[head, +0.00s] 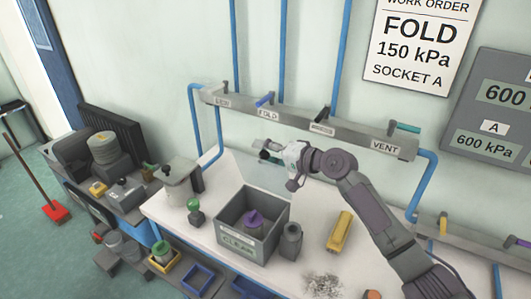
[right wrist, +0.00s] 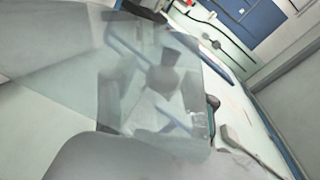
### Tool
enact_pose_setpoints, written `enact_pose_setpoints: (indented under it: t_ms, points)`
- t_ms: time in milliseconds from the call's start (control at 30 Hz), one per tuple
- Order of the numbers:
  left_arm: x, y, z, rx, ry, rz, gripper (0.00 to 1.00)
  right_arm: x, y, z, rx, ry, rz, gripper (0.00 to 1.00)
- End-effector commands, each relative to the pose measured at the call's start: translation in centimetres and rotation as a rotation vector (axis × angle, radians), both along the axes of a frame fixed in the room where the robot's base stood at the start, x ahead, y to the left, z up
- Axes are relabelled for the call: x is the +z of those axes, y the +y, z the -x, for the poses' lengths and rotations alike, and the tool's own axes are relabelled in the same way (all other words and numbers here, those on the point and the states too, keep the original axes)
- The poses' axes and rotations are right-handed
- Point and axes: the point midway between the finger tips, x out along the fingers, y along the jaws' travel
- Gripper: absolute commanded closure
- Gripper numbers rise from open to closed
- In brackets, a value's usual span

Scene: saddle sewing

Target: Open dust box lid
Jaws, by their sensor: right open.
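The dust box is a grey open-topped box (head: 270,238) on the white bench, with a label on its front that is hard to read. A purple knobbed object (head: 254,219) sits inside it. A pale see-through panel, seemingly its lid (head: 237,172), stands tilted up at the box's back edge. My right gripper (head: 266,151) is open beside the panel's upper edge, above and behind the box; contact is unclear. In the right wrist view a see-through panel (right wrist: 150,75) fills much of the picture, with blurred shapes behind it. My left gripper is out of view.
A green-knobbed stamp (head: 195,212) stands left of the box. A grey bottle (head: 291,240) and a yellow tool (head: 340,231) stand or lie to its right. A grey debris pile (head: 323,286) is at the front. A valve rail (head: 300,122) runs along the wall behind.

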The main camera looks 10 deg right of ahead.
Motion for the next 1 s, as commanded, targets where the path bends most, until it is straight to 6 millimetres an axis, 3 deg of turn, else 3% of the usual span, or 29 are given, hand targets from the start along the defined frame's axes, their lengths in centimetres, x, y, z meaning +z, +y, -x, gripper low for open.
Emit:
enact_pose_setpoints:
  t_ms: [167, 700, 1000]
  points:
    - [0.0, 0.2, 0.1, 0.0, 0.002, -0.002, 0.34, 0.1, -0.7, 0.6, 0.0, 0.001, 0.001, 0.45]
    - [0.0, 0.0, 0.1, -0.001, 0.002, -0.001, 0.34, 2.6, -8.1, 6.8, -0.002, 0.001, 0.001, 0.45]
    - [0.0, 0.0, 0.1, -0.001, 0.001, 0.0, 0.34, 2.9, -8.8, 7.6, 0.0, 0.0, 0.0, 0.45]
